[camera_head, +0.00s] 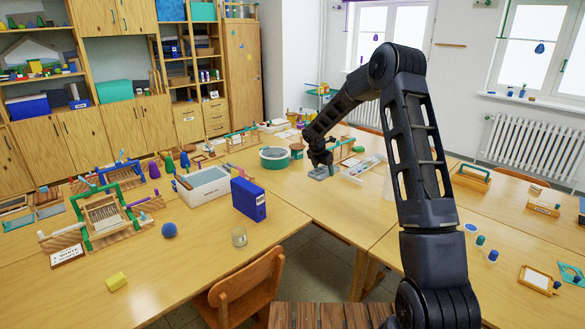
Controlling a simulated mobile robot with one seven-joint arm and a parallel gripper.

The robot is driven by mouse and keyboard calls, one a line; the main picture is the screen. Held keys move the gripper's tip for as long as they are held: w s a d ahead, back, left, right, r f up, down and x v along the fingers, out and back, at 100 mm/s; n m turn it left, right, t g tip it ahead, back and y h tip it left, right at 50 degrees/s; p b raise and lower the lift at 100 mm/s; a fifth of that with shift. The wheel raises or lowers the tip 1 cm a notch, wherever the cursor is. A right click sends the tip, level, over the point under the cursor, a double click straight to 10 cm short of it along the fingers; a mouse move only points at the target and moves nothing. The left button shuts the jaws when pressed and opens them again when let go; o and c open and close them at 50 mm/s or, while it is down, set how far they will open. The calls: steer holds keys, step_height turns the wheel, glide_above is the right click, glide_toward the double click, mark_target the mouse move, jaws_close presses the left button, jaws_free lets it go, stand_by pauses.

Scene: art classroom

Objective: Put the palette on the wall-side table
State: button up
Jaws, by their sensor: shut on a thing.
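My gripper (320,164) is at the end of my black arm, low over the middle table (325,202), near its back. It is shut on a small grey thing (318,173), which shows just under the fingers. It is too small and too covered to tell surely whether this is the palette, or whether it touches the table. No other thing shows clearly as a palette. Tables stand by the shelf wall at the left (190,270) and toward the window wall at the right (430,262). I cannot tell which one is the wall-side table.
A round green tub (275,158) stands left of my gripper, and a white tray (362,168) lies to its right. A blue box (248,199), a white bin (204,186) and a glass jar (239,236) stand nearer. A wooden chair (245,290) is in front. The middle table's front is clear.

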glide_above(367, 211)
steer(key=a, duration=0.2)
steer(key=d, duration=0.1)
steer(key=shift+m, duration=0.3)
steer(key=f, duration=2)
steer(key=shift+s, duration=0.4)
steer(key=o, duration=1)
